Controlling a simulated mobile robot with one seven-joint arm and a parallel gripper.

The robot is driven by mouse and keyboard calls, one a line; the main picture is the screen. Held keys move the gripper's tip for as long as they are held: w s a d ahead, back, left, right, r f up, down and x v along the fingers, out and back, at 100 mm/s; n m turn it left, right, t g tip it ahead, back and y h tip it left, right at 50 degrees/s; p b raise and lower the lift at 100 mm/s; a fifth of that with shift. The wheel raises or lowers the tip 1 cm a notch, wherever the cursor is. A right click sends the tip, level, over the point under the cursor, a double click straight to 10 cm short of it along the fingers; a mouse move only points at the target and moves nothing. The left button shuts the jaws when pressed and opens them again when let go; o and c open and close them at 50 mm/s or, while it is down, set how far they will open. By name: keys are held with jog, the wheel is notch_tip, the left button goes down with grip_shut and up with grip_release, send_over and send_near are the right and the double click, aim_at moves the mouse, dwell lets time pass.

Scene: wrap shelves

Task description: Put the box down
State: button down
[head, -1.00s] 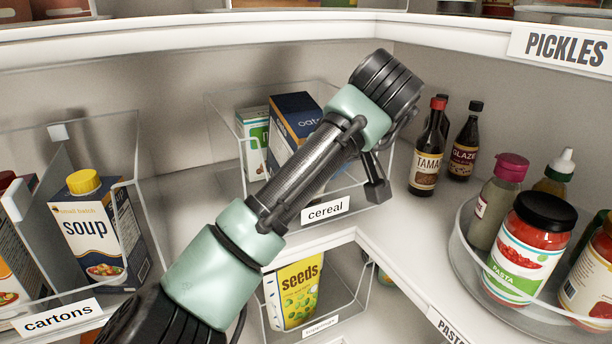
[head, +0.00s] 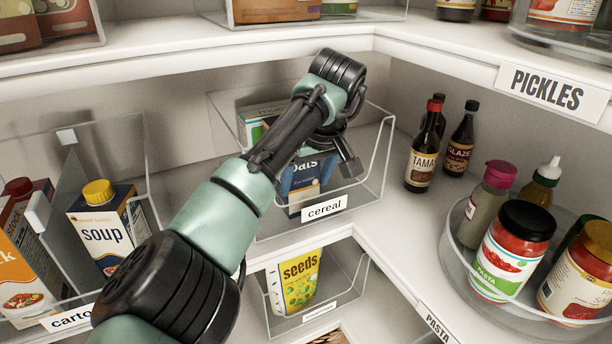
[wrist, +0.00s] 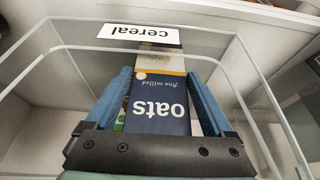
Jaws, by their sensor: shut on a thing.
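The dark blue oats box (head: 303,178) is inside the clear cereal bin (head: 371,185), on the shelf corner. In the wrist view the oats box (wrist: 157,104) shows upside down between the two blue fingers of my gripper (wrist: 160,95), which is shut on it. The far end of the box is white and tan and lies toward the bin's labelled front wall. My arm hides part of the box and most of my gripper in the head view. I cannot tell whether the box touches the bin floor.
A green and white box (head: 262,118) stands at the bin's left side. The soup carton (head: 103,225) is in a bin at left. Dark sauce bottles (head: 424,150) stand right of the cereal bin. A turntable with a pasta jar (head: 510,250) is farther right. An upper shelf edge runs above.

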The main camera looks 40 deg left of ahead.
grip_release()
jog(key=shift+f, duration=0.1)
jog(key=shift+r, duration=0.25)
jog(key=shift+d+r+b, duration=0.2)
jog(key=shift+r+b, duration=0.05)
jog(key=shift+b, duration=0.05)
jog(key=b+v, duration=0.1)
jog(key=v, duration=0.5)
jog(key=shift+r+b, duration=0.35)
jog(key=shift+b, duration=0.05)
jog(key=shift+s+d, duration=0.1)
